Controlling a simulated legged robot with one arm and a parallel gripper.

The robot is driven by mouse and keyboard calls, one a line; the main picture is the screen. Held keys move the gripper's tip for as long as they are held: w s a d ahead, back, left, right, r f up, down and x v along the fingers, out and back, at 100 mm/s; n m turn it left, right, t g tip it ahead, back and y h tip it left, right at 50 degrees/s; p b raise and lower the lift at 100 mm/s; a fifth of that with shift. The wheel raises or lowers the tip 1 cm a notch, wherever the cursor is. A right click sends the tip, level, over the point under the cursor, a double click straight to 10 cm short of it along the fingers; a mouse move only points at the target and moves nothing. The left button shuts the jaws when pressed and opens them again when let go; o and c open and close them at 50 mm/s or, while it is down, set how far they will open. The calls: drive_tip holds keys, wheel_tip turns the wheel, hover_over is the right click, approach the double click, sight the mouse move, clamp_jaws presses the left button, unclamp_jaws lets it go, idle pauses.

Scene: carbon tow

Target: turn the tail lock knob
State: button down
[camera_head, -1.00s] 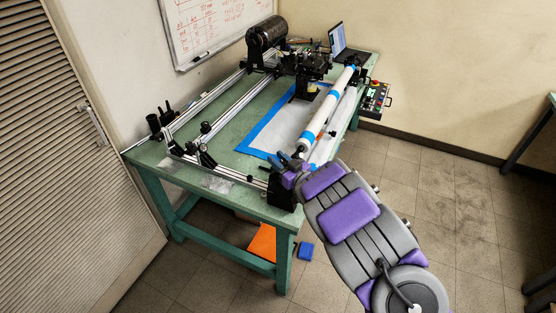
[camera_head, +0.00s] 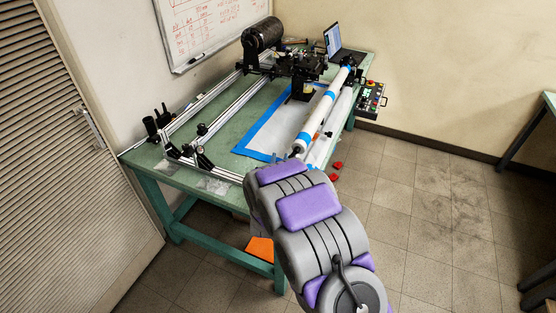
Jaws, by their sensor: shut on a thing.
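My gripper (camera_head: 279,159) is at the near end of the winder on the green table (camera_head: 222,184). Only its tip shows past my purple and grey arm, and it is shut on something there. The tail lock knob is hidden behind my arm, as is most of the black tail support. The white mandrel (camera_head: 315,118) with blue bands runs from the tail end toward the back right. Its dark near shaft (camera_head: 296,150) ends just beside my gripper.
Two small red pieces (camera_head: 337,165) show right of my arm. A control box (camera_head: 370,98) hangs at the table's right side, near a laptop (camera_head: 342,46). Rails (camera_head: 215,120) and a black spool (camera_head: 262,36) lie left and back. Floor at right is clear.

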drive_tip(key=m+h+p, duration=0.2)
drive_tip(key=h, duration=0.1)
drive_tip(key=m+g+h+p, duration=0.1)
drive_tip(key=m+h, duration=0.1)
drive_tip(key=h, duration=0.1)
drive_tip(key=shift+s+d+h+p, duration=0.1)
drive_tip(key=shift+d+h+p, duration=0.1)
drive_tip(key=shift+h+p, duration=0.15)
drive_tip(key=m+g+h, duration=0.2)
drive_tip(key=h, duration=0.1)
drive_tip(key=m+g+h+p, duration=0.1)
drive_tip(key=shift+s+d+f+m, duration=0.1)
drive_tip(key=shift+s+d+m, duration=0.05)
drive_tip(key=shift+d+m, duration=0.15)
drive_tip(key=m+g+h+b, duration=0.1)
drive_tip(key=m+g+h, duration=0.1)
drive_tip(key=g+h, duration=0.1)
drive_tip(key=m+g+h+b, duration=0.1)
drive_tip(key=m, duration=0.1)
drive_tip(key=shift+s+d+f+g+b, duration=0.2)
drive_tip(key=shift+d+g+b, duration=0.1)
drive_tip(key=shift+g, duration=0.1)
drive_tip(key=shift+s+r+m+g+h+b, duration=0.1)
drive_tip(key=shift+s+m+g+h+b, duration=0.05)
drive_tip(key=shift+m+g+h+b, duration=0.65)
drive_tip(key=shift+s+m+g+h+b, duration=0.1)
drive_tip(key=shift+m+g+h+b, duration=0.3)
drive_tip(key=shift+g, duration=0.8)
drive_tip(key=shift+r+m+g, duration=0.25)
drive_tip(key=shift+m+g, duration=0.35)
